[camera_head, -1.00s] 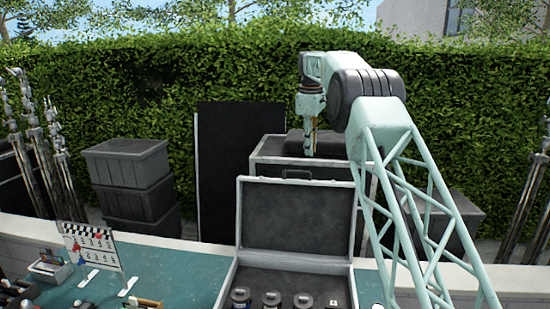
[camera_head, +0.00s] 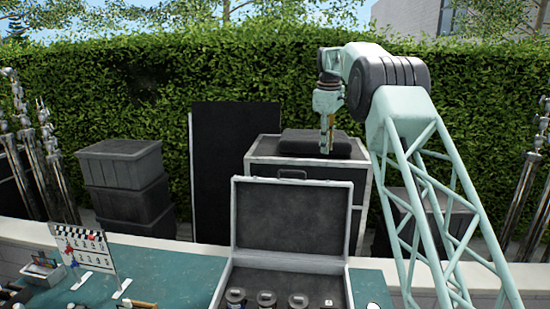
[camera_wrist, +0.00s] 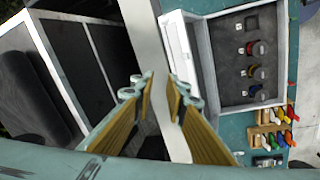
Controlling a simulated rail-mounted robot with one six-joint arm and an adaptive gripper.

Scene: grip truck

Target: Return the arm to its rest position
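My arm (camera_head: 395,100) is raised and bent, with its teal lattice link rising from the lower right. My gripper (camera_head: 327,148) hangs pointing down at the elbow's left, in front of the dark cushion-topped case at the back. In the wrist view my gripper (camera_wrist: 161,82) shows two fingers with tan inner pads, a gap between the tips and nothing held. Below it in the head view, an open case (camera_head: 291,176) stands with its lid up. Several round canisters (camera_head: 266,299) sit in its foam; the case's tray also shows in the wrist view (camera_wrist: 225,60).
A large flight case (camera_head: 262,160) stands behind the pale ledge (camera_head: 150,240). Stacked grey crates (camera_head: 120,165) and metal stands are at the left. A clapper-style board (camera_head: 85,247) stands on the teal table (camera_head: 180,280). The air around my gripper looks clear.

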